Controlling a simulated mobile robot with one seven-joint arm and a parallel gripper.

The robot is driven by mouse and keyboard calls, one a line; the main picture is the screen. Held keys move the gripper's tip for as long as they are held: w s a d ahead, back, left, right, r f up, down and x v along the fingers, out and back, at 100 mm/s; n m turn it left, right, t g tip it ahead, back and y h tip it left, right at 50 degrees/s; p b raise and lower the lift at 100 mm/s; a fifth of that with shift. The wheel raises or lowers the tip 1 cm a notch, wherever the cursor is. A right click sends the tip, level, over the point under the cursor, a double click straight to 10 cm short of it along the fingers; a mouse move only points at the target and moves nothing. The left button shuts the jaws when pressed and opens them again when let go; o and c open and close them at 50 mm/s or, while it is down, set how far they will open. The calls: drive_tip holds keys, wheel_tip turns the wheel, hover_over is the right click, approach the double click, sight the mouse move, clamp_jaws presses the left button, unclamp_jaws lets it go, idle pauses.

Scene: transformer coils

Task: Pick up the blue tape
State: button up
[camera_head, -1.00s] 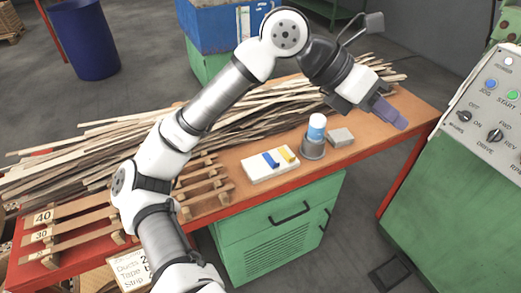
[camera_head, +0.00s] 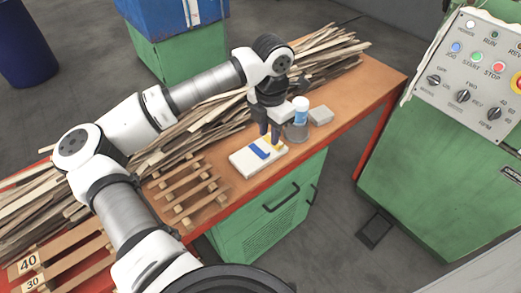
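A blue piece (camera_head: 260,151), which looks like the blue tape, lies on a white flat block (camera_head: 245,162) on the workbench. A yellow piece (camera_head: 279,146) lies beside it, partly hidden by my gripper. My gripper (camera_head: 270,138) points down just above the far side of the block, close to the blue and yellow pieces. Its two dark fingers stand apart with a narrow gap, and I see nothing held between them. I cannot tell whether a fingertip touches either piece.
Long wooden strips (camera_head: 210,130) pile along the back. A wooden rack (camera_head: 187,192) lies left of the white block. The bench's right end is clear.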

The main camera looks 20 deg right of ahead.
sight(259, 149)
wheel_tip(259, 149, down, 3)
drive_tip(key=shift+f, duration=0.1)
drive_tip(key=shift+w+a+f+p, duration=0.15)
drive_tip(key=shift+f+p, duration=0.55)
drive_tip(key=shift+f, duration=0.65)
drive_tip(key=shift+w+d+f+p, duration=0.1)
drive_tip(key=shift+f+p, duration=0.6)
drive_tip(key=shift+f, duration=0.65)
clamp_jaws()
